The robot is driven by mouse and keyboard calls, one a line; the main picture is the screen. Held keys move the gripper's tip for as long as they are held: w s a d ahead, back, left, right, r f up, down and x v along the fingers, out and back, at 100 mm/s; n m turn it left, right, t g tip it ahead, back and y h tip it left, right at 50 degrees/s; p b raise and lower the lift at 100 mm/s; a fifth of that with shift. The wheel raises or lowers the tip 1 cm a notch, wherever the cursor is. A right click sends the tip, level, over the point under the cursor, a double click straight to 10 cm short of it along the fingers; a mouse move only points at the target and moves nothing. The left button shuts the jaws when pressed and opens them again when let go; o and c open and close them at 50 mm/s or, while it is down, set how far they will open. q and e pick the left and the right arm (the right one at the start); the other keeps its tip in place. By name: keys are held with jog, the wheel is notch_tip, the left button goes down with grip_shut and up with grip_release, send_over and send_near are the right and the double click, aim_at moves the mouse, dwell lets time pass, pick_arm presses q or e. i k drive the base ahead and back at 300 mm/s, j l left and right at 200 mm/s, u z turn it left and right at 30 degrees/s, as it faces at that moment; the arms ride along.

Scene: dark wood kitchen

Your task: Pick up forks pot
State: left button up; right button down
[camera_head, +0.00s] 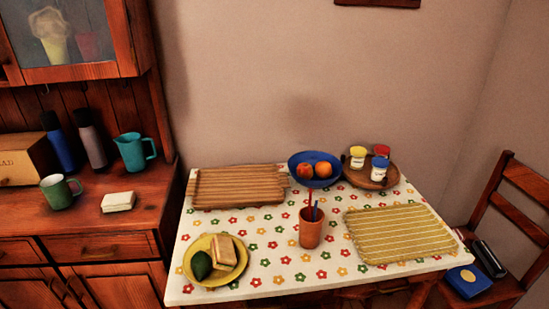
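The forks pot (310,232) is a terracotta-coloured pot standing upright on the flowered white tablecloth, near the middle of the table. A red handle and a blue handle stick up out of it. What is on their lower ends is hidden inside the pot. Neither of my grippers shows in the head view.
A wooden cabinet (110,247) stands left, a chair (520,215) right.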

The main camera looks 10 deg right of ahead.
aim_at(310, 232)
jog(key=i+l+z, duration=0.1)
jog(key=z, duration=0.15)
jog(key=i+z, duration=0.25)
jog(key=i+l+u, duration=0.25)
jog(key=l+u, duration=0.25)
jog(key=l, duration=0.25)
